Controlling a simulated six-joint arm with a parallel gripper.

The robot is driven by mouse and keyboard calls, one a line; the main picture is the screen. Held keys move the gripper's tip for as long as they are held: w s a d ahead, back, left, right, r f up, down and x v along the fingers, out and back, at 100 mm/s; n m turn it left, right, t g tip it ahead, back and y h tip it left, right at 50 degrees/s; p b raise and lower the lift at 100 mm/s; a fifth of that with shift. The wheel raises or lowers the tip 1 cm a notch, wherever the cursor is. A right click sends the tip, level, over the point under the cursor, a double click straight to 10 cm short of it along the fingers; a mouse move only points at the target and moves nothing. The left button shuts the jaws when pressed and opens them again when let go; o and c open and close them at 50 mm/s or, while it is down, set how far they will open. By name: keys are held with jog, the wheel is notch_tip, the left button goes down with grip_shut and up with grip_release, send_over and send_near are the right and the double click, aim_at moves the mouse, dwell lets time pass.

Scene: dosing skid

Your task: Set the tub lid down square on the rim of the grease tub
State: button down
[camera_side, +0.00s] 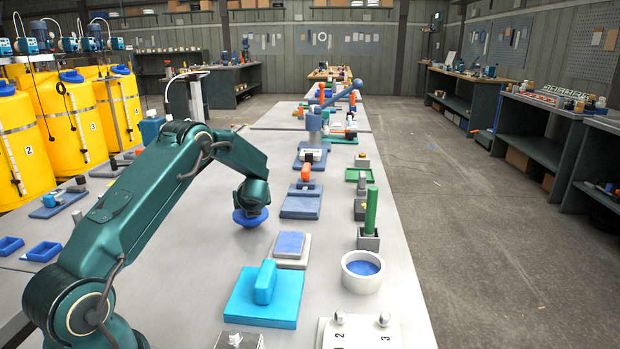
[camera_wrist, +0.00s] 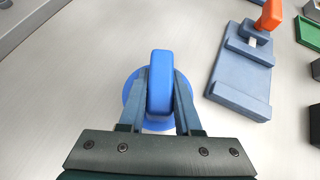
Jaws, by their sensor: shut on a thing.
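My gripper (camera_side: 251,207) is shut on the raised grip of the round blue tub lid (camera_side: 250,217) and holds it over the bench. In the wrist view the two fingers of my gripper (camera_wrist: 160,80) clasp the lid's upright block-shaped grip (camera_wrist: 160,85). The lid's disc shows below the grip, partly hidden by the fingers. In the side view the lid looks about level. The grease tub (camera_side: 362,286) is a round white tub, open at the top, with blue inside. It stands to the right of my gripper and nearer the camera. It is outside the wrist view.
Between lid and tub are a grey block with a blue top (camera_side: 290,244) and a cyan plate with an upright handle (camera_side: 264,283). A green cylinder (camera_side: 371,210) stands in a grey holder behind the tub. A blue-grey fixture (camera_wrist: 241,80) lies right of the lid. Bare bench surrounds the lid.

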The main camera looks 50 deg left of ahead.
notch_tip(320, 180, up, 4)
jog(key=shift+f, duration=0.25)
jog(key=s+a+r, duration=0.4)
jog(key=s+r, duration=0.2)
jog(key=s, duration=0.5)
jog(key=w+d+m+t+h, duration=0.3)
jog(key=w+d+m+t, duration=0.15)
jog(key=w+d, duration=1.05)
jog(key=w+d+m+t+h, duration=0.2)
jog(key=d+m, duration=0.4)
jog(key=d, duration=1.5)
jog(key=w+h, duration=0.1)
jog(key=h, duration=0.1)
jog(key=shift+d+r+h, duration=0.3)
jog(key=shift+d+r, duration=0.05)
jog(key=shift+r, duration=0.05)
jog(key=shift+f, duration=2.9)
jog(key=shift+f, duration=1.45)
